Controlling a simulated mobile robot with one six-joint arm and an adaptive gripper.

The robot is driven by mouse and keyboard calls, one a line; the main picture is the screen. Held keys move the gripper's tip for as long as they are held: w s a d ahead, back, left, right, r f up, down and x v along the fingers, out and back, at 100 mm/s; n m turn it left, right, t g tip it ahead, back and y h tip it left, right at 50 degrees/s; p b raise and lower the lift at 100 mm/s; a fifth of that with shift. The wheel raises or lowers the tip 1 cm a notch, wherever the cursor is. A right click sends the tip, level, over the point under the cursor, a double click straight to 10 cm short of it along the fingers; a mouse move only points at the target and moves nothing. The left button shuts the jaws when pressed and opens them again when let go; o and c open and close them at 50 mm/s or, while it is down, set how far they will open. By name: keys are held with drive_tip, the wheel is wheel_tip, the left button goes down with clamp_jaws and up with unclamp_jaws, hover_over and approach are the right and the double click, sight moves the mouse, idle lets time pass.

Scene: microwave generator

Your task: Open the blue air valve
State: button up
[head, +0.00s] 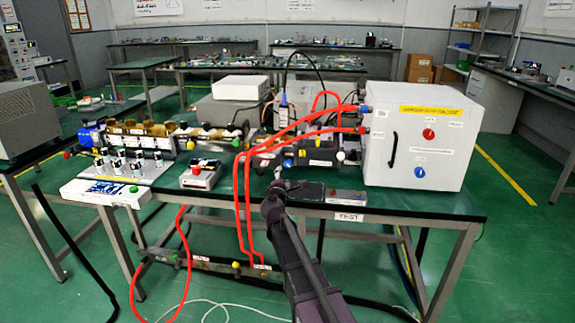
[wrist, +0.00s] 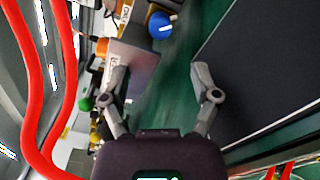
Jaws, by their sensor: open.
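A blue round knob (wrist: 160,25) with a white bar shows at the top of the wrist view, beyond my open fingers. In the head view, a blue knob (head: 419,172) sits low on the front of the white box; I cannot tell whether it is the same one. My gripper (head: 278,184) is near the table's front edge, left of the box. In the wrist view my gripper (wrist: 160,85) has its fingers spread, with nothing between them. The blue knob is ahead of the fingers and apart from them.
Red hoses (head: 245,190) run from the white box (head: 377,150) down past the table's edge, left of my arm. A lower pipe (head: 215,265) carries coloured knobs. In the wrist view an orange knob (wrist: 101,47) and a green knob (wrist: 87,104) lie left.

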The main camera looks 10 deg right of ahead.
sight(288, 165)
drive_tip(key=x, duration=1)
drive_tip(key=shift+w+d, duration=0.1)
drive_tip(key=shift+w, duration=0.25)
clamp_jaws()
